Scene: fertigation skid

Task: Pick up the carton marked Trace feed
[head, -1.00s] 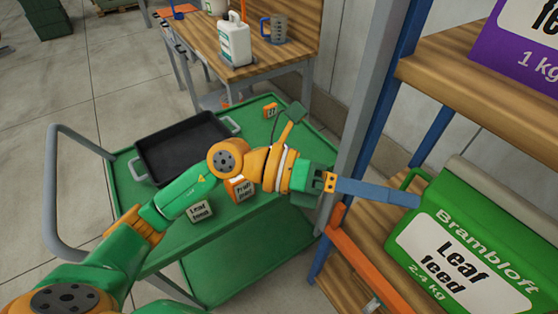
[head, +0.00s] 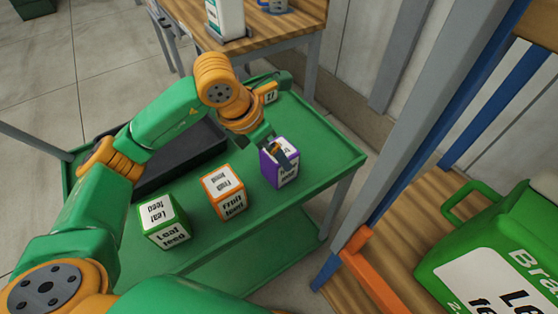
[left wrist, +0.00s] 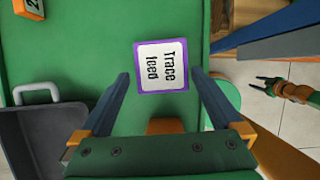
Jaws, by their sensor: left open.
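The carton marked Trace feed (head: 279,174) is a small purple box with a white label. It stands on the green cart, at the right end of a row of cartons. My left gripper (head: 278,149) is over it in the head view and covers part of its top. In the left wrist view the label on top of the carton (left wrist: 162,65) reads Trace feed. The open left fingers (left wrist: 161,74) lie on either side of its near edge, with a gap at both sides. My right gripper (left wrist: 267,84) shows small in the left wrist view, its fingers apart and empty.
An orange Fruit feed carton (head: 224,193) and a green Leaf feed carton (head: 164,223) stand left of it. A black tray (head: 180,165) lies behind. A shelf post (head: 425,110) and a large green container (head: 500,250) are at the right.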

